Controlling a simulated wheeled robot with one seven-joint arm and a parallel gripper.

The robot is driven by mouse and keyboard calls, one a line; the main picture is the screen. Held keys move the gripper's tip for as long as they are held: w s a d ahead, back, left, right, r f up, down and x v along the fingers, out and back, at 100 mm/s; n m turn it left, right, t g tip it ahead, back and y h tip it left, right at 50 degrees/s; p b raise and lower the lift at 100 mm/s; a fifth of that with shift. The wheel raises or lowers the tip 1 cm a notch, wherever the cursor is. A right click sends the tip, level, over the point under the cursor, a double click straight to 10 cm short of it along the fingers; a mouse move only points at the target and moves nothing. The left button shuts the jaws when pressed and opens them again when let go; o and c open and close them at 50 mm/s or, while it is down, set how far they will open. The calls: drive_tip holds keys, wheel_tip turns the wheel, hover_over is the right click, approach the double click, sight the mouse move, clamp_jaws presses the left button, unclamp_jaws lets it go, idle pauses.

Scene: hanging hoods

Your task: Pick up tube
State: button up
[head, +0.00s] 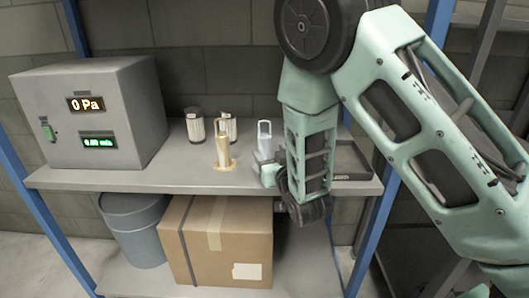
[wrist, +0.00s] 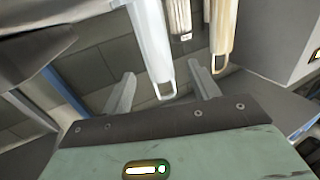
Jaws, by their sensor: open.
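Two upright tubes with loop handles on top stand on the grey shelf (head: 120,181). One is gold (head: 223,146), with a yellowish patch around its base. The other is silver-grey (head: 266,152), just left of my forearm. In the wrist view, which looks upside down, my gripper (wrist: 164,88) is open and empty. The silver-grey tube (wrist: 150,35) shows between its two fingers, with its loop handle nearest the palm. The gold tube (wrist: 223,32) is to the right, outside the fingers. I cannot tell how close the fingers are. My fingertips are mostly hidden in the head view.
A grey box with displays (head: 95,112) fills the shelf's left end. A dark shallow tray (head: 352,162) lies at the right end. Blue posts frame the shelf. A cardboard box (head: 220,240) and grey bin (head: 133,225) sit below.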

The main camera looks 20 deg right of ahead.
sight(267, 147)
drive_tip(key=shift+w+p, duration=0.9)
drive_tip(key=shift+w, duration=1.95)
drive_tip(key=c, duration=1.2)
